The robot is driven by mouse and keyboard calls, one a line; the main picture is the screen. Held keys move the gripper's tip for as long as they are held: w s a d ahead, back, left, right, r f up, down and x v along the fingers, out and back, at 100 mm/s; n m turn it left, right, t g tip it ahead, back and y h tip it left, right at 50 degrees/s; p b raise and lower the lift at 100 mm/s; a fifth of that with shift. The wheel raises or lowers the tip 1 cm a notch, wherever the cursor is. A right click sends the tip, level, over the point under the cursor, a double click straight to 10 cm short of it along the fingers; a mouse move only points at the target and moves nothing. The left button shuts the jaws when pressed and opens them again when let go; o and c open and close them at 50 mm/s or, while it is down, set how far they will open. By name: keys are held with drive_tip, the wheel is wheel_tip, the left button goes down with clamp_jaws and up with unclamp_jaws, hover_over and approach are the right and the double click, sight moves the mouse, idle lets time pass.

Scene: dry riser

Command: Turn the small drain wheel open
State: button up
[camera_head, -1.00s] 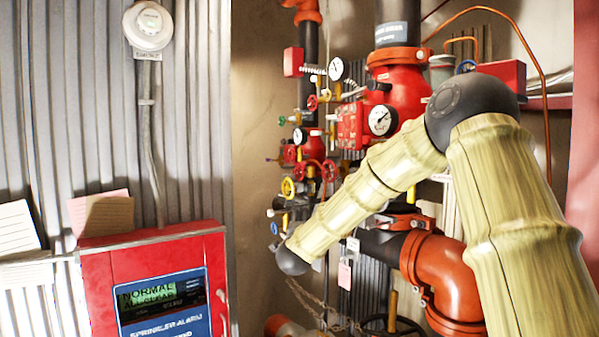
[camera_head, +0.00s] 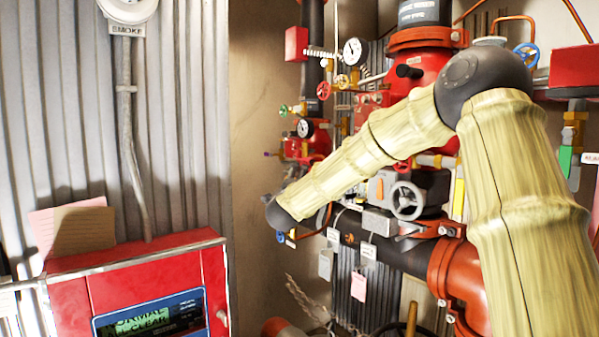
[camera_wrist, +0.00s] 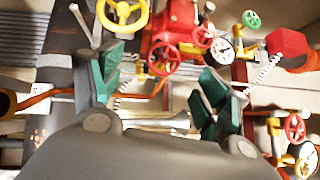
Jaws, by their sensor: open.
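Several small handwheels show, and I cannot tell which one is the drain wheel. In the wrist view a yellow wheel (camera_wrist: 122,12) is at the top, cut by the frame edge. In the head view my arm hides the gripper and part of the valve cluster.
In the head view a grey handwheel (camera_head: 406,200) and hanging tags (camera_head: 359,286) are right of my wrist. An orange pipe elbow (camera_head: 458,280) is lower right. A red alarm panel (camera_head: 75,297) stands at lower left. Bare wall (camera_head: 258,130) lies between panel and pipes.

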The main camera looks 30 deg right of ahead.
drive_tip(key=p+x, duration=0.1)
drive_tip(key=x, duration=0.2)
drive_tip(key=p+x, duration=0.2)
drive_tip(key=x, duration=0.1)
drive_tip(key=r+p+x, duration=0.1)
drive_tip(key=p+x, duration=0.1)
drive_tip(key=x, duration=0.1)
drive_tip(key=shift+s+d, duration=0.3)
drive_tip(key=shift+d, duration=0.15)
drive_tip(key=shift+w+d+f+p, duration=0.15)
drive_tip(key=shift+w+d+p, duration=0.15)
drive_tip(key=shift+w+p, duration=0.15)
drive_tip(key=shift+c, duration=0.2)
drive_tip(key=shift+s, duration=0.1)
drive_tip(key=c, duration=1)
